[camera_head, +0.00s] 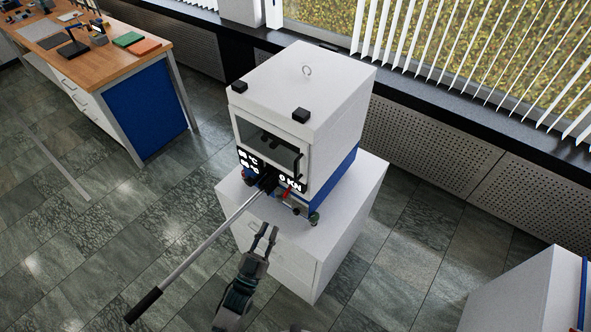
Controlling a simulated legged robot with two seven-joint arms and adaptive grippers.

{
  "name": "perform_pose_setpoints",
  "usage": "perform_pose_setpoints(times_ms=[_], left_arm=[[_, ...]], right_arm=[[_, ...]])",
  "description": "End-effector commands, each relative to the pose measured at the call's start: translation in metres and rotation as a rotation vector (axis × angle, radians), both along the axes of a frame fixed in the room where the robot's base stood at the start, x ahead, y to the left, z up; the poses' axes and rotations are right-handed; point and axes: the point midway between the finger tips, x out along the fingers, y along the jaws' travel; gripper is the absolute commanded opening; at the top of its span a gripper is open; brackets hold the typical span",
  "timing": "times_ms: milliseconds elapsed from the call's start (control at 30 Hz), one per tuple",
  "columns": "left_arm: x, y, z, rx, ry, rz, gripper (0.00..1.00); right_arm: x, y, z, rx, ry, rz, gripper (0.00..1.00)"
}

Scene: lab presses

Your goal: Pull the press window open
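The press (325,100) is a white box with a blue base. It stands on a white cabinet (350,215). Its window (268,146) is a dark pane in the front face and looks closed. A black handle (298,165) is at the window's right side. My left gripper (269,228) comes up from the bottom, in front of the cabinet and below the window in the picture. Its two fingers are apart with nothing visible between them. It appears clear of the window handle. My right gripper is not in view.
A long metal lever (205,236) with a black grip sticks out from the press front toward the lower left, beside my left gripper. A wooden-topped bench (105,63) stands at upper left. A white unit (515,290) is at lower right. The tiled floor between is clear.

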Motion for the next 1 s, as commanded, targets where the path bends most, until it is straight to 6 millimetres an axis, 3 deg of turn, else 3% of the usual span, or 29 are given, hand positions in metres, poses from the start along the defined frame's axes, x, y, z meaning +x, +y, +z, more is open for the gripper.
perform_pose_setpoints(times_ms=[233,700,1000], left_arm=[[-0.006,0.003,-0.004,0.001,0.003,0.0,0.22],[-0.085,0.039,-0.041,0.002,0.004,0.0,0.22],[-0.101,0.047,-0.047,0.0,0.0,0.0,0.22]], right_arm=[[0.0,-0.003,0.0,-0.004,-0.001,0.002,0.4],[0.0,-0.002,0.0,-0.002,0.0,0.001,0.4],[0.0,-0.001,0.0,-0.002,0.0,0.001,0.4]])
